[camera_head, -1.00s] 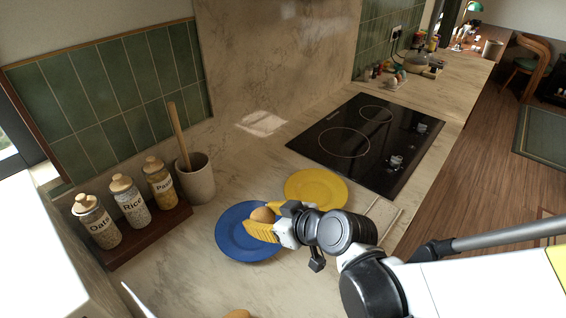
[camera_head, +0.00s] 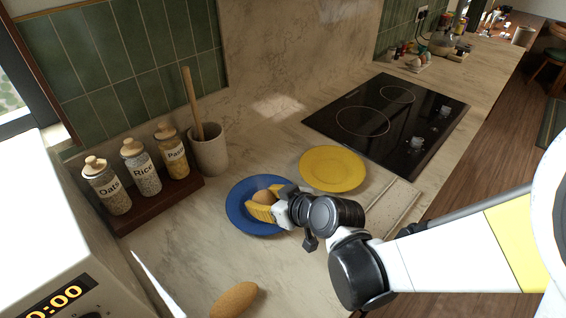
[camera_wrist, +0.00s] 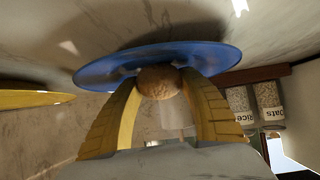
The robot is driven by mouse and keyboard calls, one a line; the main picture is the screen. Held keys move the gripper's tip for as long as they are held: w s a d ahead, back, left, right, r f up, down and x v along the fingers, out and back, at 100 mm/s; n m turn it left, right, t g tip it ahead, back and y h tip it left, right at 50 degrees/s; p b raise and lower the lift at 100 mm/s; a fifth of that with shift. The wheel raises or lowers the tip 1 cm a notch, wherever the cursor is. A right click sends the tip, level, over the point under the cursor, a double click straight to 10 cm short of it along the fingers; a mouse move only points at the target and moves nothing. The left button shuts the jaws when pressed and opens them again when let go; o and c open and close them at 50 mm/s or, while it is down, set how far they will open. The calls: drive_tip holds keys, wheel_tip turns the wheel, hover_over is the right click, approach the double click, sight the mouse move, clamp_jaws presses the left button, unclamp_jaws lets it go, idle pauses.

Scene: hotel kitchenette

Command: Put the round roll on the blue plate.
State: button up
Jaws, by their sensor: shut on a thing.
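The round roll (camera_head: 264,196) is brown and sits between the yellow fingers of my gripper (camera_head: 262,206). My gripper is shut on it, at the blue plate (camera_head: 236,221). In the wrist view the roll (camera_wrist: 158,82) is between both fingertips, against the face of the blue plate (camera_wrist: 215,58). I cannot tell whether the roll rests fully on the plate. In the head view the fingers hide part of the roll and of the plate.
A yellow plate (camera_head: 333,168) lies right of the blue plate. A long brown roll (camera_head: 234,299) lies on the counter in front. Jars (camera_head: 142,167) and a utensil crock (camera_head: 209,153) stand left. A black cooktop (camera_head: 390,130) is behind right.

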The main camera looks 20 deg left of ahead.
drive_tip(key=o, duration=1.3)
drive_tip(key=shift+c, duration=0.2)
drive_tip(key=shift+s+d+r+p, duration=0.1)
drive_tip(key=shift+d+r+p, duration=0.05)
drive_tip(key=shift+r+p, duration=0.3)
drive_tip(key=p+v, duration=0.4)
drive_tip(key=v, duration=0.7)
drive_tip(key=s+d+r+m+h, duration=0.1)
drive_tip(key=d+r+m+h, duration=0.1)
drive_tip(key=d, duration=0.8)
drive_tip(key=s+d+r+m+h, duration=0.1)
drive_tip(key=d+m+h, duration=0.3)
drive_tip(key=d, duration=0.6)
drive_tip(key=s+d+r+m+t+h, duration=0.1)
drive_tip(key=d+r+m+h, duration=0.2)
drive_tip(key=d, duration=0.7)
drive_tip(key=r+m, duration=0.1)
drive_tip(key=m, duration=0.1)
drive_tip(key=shift+s+m+h, duration=0.2)
drive_tip(key=shift+m+h, duration=0.1)
drive_tip(key=shift+m, duration=0.1)
drive_tip(key=shift+d, duration=0.15)
